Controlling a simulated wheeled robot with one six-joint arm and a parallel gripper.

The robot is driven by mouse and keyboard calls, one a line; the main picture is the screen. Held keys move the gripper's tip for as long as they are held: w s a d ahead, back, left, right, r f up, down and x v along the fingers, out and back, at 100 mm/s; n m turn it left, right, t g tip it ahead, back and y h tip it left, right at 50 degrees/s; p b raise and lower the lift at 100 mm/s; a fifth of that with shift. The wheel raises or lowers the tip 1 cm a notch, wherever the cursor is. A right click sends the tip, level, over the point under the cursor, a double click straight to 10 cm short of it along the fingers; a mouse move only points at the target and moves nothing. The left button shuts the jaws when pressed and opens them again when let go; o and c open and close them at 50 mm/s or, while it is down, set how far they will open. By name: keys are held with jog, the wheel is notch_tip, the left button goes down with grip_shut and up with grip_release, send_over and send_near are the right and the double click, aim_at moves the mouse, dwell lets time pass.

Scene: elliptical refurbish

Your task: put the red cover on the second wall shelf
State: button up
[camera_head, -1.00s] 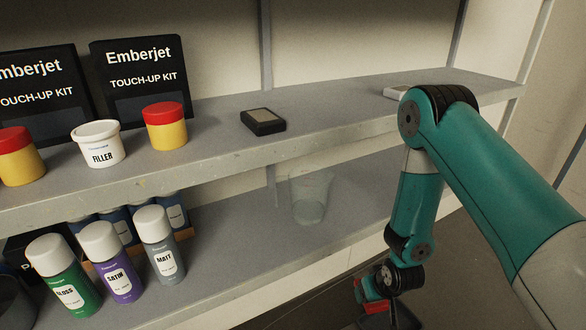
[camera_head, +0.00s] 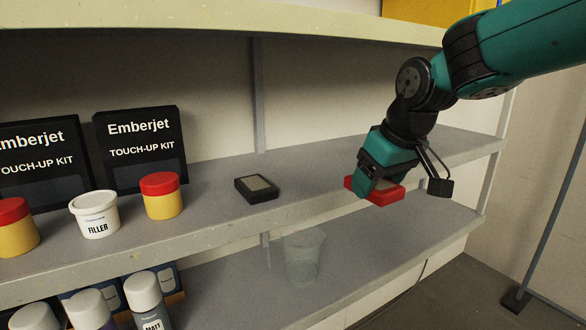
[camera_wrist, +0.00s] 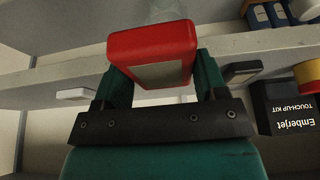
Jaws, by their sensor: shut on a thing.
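The red cover (camera_head: 385,196) is a small red block with a pale panel on one face, which shows in the wrist view (camera_wrist: 153,42). My gripper (camera_head: 376,182) is shut on it, with a finger on each side of it in the wrist view (camera_wrist: 157,82). In the head view it is held at the front edge of a grey wall shelf (camera_head: 220,215), right of centre; I cannot tell its exact height above the board. A similar black cover (camera_head: 257,188) with a tan panel lies on that shelf, left of my gripper.
Red-lidded yellow tubs (camera_head: 162,196), a white filler tub (camera_head: 95,214) and two black touch-up kit boxes (camera_head: 140,149) stand at the left of this shelf. The lower shelf holds a clear cup (camera_head: 303,256) and spray cans (camera_head: 147,300). Another shelf (camera_head: 220,20) runs above.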

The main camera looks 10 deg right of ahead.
jog(key=p, duration=0.6)
send_over(314, 178)
jog(key=s, duration=0.1)
jog(key=shift+d+r, duration=0.15)
jog(key=shift+d, duration=0.1)
jog(key=shift+f+p, duration=0.75)
jog(key=shift+f, duration=1.1)
jog(key=shift+f, duration=0.1)
jog(key=o, duration=1.1)
jog(key=shift+f, duration=0.1)
jog(key=a+b+v, duration=0.1)
jog(key=b+v, duration=0.1)
jog(key=v, duration=0.6)
jog(key=s+a+f+n+g+y, duration=0.1)
jog(key=s, duration=1)
jog(key=s+a+f+n+g+y, duration=0.1)
jog(key=s+a+g, duration=0.1)
jog(key=s, duration=1)
jog(key=s+a+f+n+g, duration=0.1)
jog(key=s+a, duration=0.1)
jog(key=s, duration=1)
jog(key=shift+s+f+y, duration=0.25)
jog(key=shift+f+y, duration=0.05)
jog(key=shift+y, duration=0.1)
